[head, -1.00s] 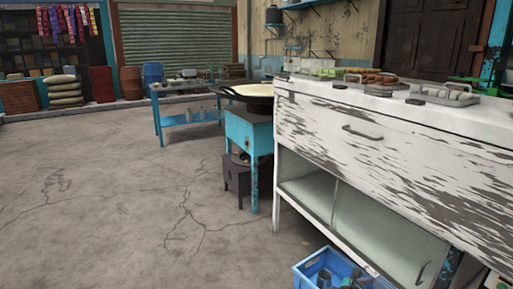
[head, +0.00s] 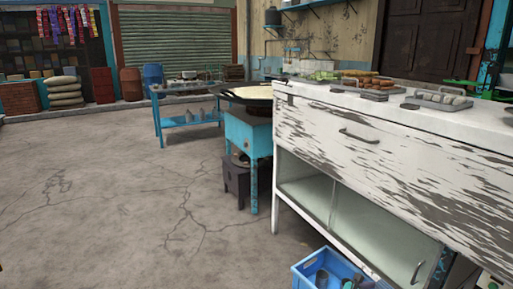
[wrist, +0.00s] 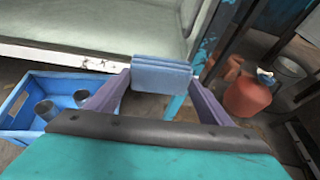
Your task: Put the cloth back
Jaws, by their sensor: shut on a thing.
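A folded blue cloth (wrist: 162,75) is pinched between the two purple fingers of my gripper (wrist: 160,82) in the wrist view. My gripper is shut on it, with one finger at each side. The cloth appears above the floor, in front of the white cabinet's lower shelf. Neither my gripper nor the held cloth can be made out in the head view.
A blue crate (wrist: 20,84) with dark cups sits left of my gripper; it also shows in the head view (head: 302,277). A red gas cylinder (wrist: 250,96) stands at right. The white cabinet (head: 375,135) carries food trays. The floor at left is clear.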

